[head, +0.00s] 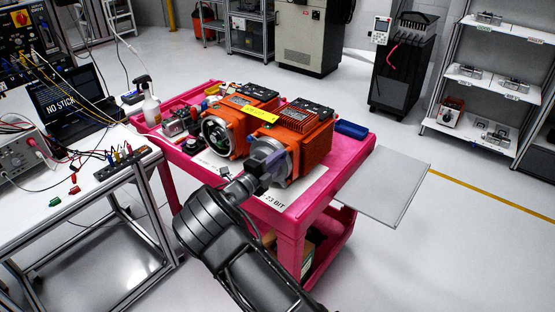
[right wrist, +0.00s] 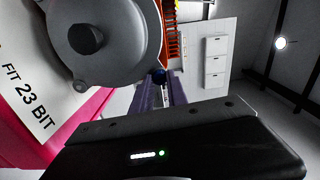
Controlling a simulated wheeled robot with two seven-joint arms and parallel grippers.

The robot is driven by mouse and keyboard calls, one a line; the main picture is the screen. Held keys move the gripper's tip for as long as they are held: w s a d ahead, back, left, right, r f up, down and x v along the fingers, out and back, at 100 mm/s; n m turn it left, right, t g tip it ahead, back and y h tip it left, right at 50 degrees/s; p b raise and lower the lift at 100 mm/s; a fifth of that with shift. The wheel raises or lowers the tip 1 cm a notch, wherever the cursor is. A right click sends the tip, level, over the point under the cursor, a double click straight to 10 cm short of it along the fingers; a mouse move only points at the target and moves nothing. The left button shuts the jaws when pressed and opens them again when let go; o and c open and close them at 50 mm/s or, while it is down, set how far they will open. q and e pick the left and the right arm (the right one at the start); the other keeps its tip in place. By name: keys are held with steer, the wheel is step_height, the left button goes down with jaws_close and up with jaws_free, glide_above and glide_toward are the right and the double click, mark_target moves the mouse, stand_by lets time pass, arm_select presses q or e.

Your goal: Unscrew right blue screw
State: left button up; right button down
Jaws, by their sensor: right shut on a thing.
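Two orange servo motors stand on the pink cart (head: 304,213). The right motor (head: 312,138) has a round grey encoder end, which fills the upper left of the right wrist view (right wrist: 110,40). A blue screw (right wrist: 159,76) sits at the lower right edge of that grey end. My right gripper (head: 272,160) is at the front of the right motor. Its purple fingers (right wrist: 165,90) are shut on the blue screw, with their tips at the screw. The fingers hide the screw in the head view. My left gripper is not in view.
The left motor (head: 226,125) has an open round end and stands beside the right one. A white sheet marked 23 BIT (right wrist: 30,95) lies under the right motor. A blue box (head: 351,129) lies at the right, and a grey panel (head: 384,190) extends off the cart.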

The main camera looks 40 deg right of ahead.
steer(key=n, duration=0.8)
steer(key=shift+d+r, duration=0.15)
steer(key=shift+r, duration=0.1)
stand_by(0.4)
steer(key=c, duration=1.6)
jaws_free()
steer(key=shift+c, duration=0.2)
steer(key=o, duration=0.3)
steer(key=shift+f, duration=0.15)
steer(key=shift+o, duration=0.2)
